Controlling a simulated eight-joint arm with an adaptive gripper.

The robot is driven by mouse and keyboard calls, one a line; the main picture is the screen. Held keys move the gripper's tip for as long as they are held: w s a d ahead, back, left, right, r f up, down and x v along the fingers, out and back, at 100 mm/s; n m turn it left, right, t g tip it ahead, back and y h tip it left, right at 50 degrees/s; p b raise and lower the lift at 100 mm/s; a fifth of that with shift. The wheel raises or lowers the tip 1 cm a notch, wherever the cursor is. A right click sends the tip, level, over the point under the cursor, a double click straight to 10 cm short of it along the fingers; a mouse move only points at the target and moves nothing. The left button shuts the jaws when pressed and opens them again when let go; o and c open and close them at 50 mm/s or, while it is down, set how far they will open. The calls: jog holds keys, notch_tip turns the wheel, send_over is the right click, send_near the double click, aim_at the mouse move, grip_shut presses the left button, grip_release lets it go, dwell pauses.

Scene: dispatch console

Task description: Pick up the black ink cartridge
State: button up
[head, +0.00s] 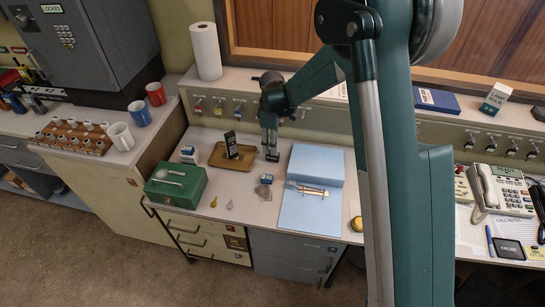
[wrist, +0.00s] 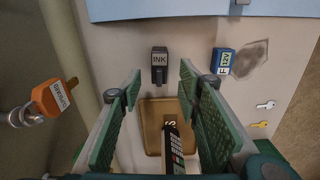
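The black ink cartridge (wrist: 159,66), with a pale INK label, sits on the light desk in the wrist view, between the brown tray and the blue folder. My gripper (wrist: 160,84) is open and empty. Its two green-padded fingers stand left and right, and the cartridge appears just past the gap between their tips. I see no contact. In the head view my gripper (head: 271,152) points down at the desk between tray and folder. There I cannot clearly tell the cartridge from the dark fingertips.
The brown tray (wrist: 152,112) holds a black handset (wrist: 173,145). A blue box marked 12V (wrist: 222,62) is right of the cartridge, beside a grey patch and keys. The blue folder (head: 312,205) lies open. An orange tag (wrist: 55,96) hangs at the console panel. A green box (head: 176,187) stands front left.

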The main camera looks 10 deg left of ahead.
jog(key=shift+f, duration=1)
jog(key=shift+f, duration=0.15)
jog(key=shift+d+f+b, duration=0.15)
jog(key=shift+f+b, duration=0.45)
jog(key=shift+f, duration=1.85)
jog(key=c, duration=1)
